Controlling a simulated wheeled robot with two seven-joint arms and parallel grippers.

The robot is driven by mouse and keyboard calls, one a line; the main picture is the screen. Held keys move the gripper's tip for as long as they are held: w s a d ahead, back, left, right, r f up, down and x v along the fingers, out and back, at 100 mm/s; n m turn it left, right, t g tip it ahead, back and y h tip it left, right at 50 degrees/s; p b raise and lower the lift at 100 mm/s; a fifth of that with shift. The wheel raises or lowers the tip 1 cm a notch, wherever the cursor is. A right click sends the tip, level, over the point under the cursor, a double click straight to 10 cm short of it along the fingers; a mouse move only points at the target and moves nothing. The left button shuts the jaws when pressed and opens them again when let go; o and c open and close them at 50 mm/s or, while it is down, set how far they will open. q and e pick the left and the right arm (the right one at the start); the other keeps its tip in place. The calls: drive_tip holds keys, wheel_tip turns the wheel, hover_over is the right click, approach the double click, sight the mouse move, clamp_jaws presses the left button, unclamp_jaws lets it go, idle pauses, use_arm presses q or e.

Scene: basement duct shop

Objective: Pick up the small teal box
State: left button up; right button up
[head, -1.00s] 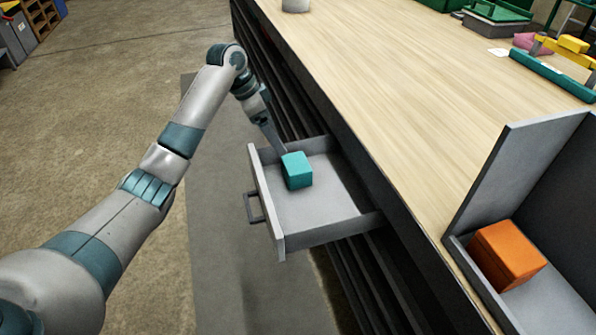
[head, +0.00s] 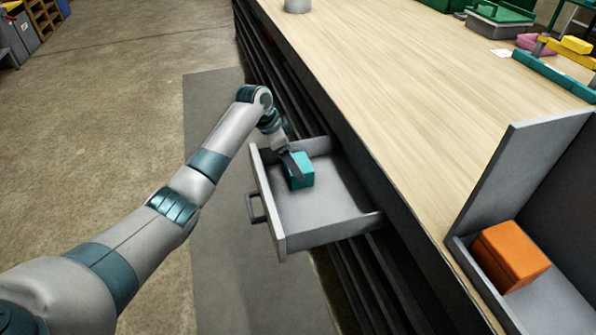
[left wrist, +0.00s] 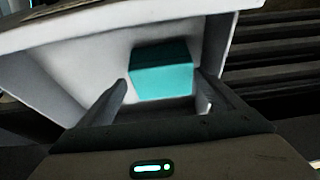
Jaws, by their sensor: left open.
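The small teal box (head: 303,172) lies in the open grey drawer (head: 322,208), near its far left corner. It also shows in the left wrist view (left wrist: 162,80), ahead of my fingers and roughly between them. My left gripper (head: 296,172) reaches into the drawer at the box, and one finger covers part of the box's near left side. In the left wrist view my left gripper (left wrist: 165,98) is open with a finger on each side of the box's lower part. I cannot tell whether a finger touches it. My right gripper is not in view.
The drawer's front wall and handle (head: 255,207) face the floor side. The wooden bench top (head: 400,110) lies above it on the right. An orange box (head: 510,255) sits in a grey bin (head: 500,175) at the lower right. The rest of the drawer floor is bare.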

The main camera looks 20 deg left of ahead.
use_arm(q)
drive_tip(key=shift+f, duration=0.15)
drive_tip(key=shift+w+x, duration=0.2)
drive_tip(key=shift+x, duration=2.35)
drive_tip(key=c, duration=1)
